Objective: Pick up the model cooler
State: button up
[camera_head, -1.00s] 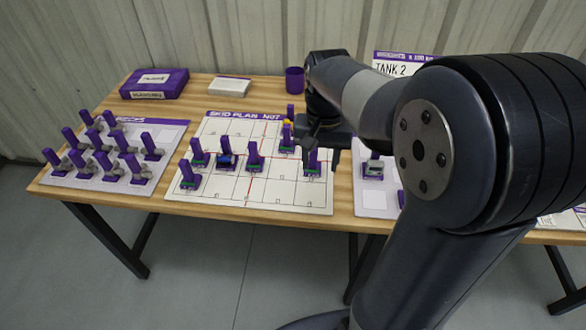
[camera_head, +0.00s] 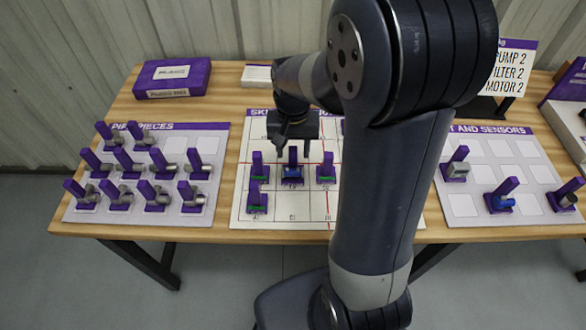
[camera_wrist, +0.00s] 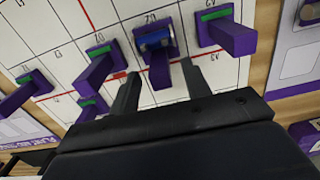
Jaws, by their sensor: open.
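No label names the model cooler, so I cannot tell which piece it is. A blue cylinder piece with an upright purple handle (camera_head: 292,172) stands on the skid plan sheet (camera_head: 282,212), among green-marked pieces with similar handles. My gripper (camera_head: 292,140) is open and empty, just above and behind that blue piece. In the wrist view the blue piece (camera_wrist: 153,40) lies ahead, with its purple handle between the open fingers of my gripper (camera_wrist: 160,72). The fingers look apart from the handle. My arm hides the right part of the plan sheet.
Green-marked pieces (camera_head: 257,166) and (camera_head: 327,170) flank the blue one, and another (camera_head: 257,200) stands in front. A pipe pieces sheet (camera_head: 80,209) lies left. The right sheet (camera_head: 462,206) holds several pieces. A purple box (camera_head: 172,77) and a sign (camera_head: 509,66) stand behind.

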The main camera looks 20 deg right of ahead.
jog(key=shift+f, duration=0.65)
jog(key=shift+c, duration=0.5)
grip_shut()
